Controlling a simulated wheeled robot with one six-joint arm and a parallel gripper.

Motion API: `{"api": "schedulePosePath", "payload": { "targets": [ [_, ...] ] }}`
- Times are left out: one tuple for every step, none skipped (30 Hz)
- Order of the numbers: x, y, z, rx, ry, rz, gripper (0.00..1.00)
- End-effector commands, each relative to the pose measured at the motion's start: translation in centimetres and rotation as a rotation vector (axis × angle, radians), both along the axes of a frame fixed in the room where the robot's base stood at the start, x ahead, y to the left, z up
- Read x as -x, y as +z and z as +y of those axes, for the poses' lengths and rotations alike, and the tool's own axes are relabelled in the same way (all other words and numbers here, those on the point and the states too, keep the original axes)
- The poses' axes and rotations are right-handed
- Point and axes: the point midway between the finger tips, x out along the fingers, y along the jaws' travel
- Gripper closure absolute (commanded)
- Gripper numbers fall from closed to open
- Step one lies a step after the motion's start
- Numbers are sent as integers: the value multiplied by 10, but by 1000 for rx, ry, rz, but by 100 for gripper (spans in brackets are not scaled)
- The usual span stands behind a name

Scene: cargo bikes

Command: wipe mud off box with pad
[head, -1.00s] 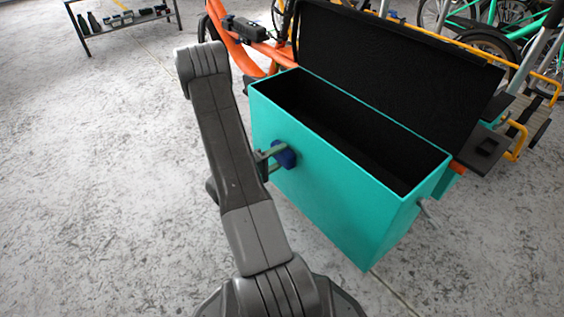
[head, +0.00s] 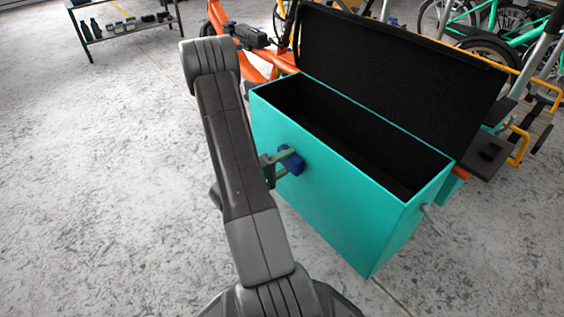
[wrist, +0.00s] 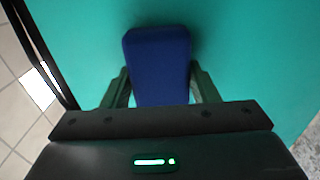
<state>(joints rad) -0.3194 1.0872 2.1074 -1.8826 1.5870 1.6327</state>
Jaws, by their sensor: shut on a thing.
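The teal cargo box (head: 340,215) stands in the middle of the head view with its black lid (head: 395,75) raised, so its dark inside shows. My gripper (head: 281,165) is at the upper left of the box's near side wall. It is shut on a blue pad (head: 292,160), which is at the wall and looks to be touching it. In the wrist view the pad (wrist: 158,62) sits between the two fingers, with the teal wall (wrist: 245,50) behind it. No mud shows on the visible parts of the wall.
The orange bike frame (head: 222,30) is behind the box. Other bikes (head: 485,35) stand at the back right. A low dark rack (head: 125,22) with small items is at the back left. The grey floor (head: 100,180) at left is clear.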

Motion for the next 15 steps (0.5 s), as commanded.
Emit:
{"api": "schedulePosePath", "payload": {
  "targets": [
    [1, 0, -2, 0, -5, 0, 64],
    [2, 0, -3, 0, -5, 0, 64],
    [3, 0, -4, 0, -6, 0, 64],
    [4, -1, -5, 0, -6, 0, 64],
    [6, -1, -6, 1, -7, 1, 64],
    [8, -2, -8, 1, -8, 1, 64],
    [11, -2, -9, 1, -8, 1, 64],
    [13, -3, -11, 1, -8, 2, 64],
    [16, -3, -13, 1, -9, 2, 64],
    [19, -2, -14, 1, -8, 1, 64],
    [21, 0, -16, 1, -9, 2, 64],
    [24, 0, -17, 2, -8, 2, 64],
    [26, 0, -19, 2, -8, 2, 64],
    [27, 0, -19, 2, -8, 2, 64],
    [29, 0, -21, 2, -8, 1, 64]
  ]
}}
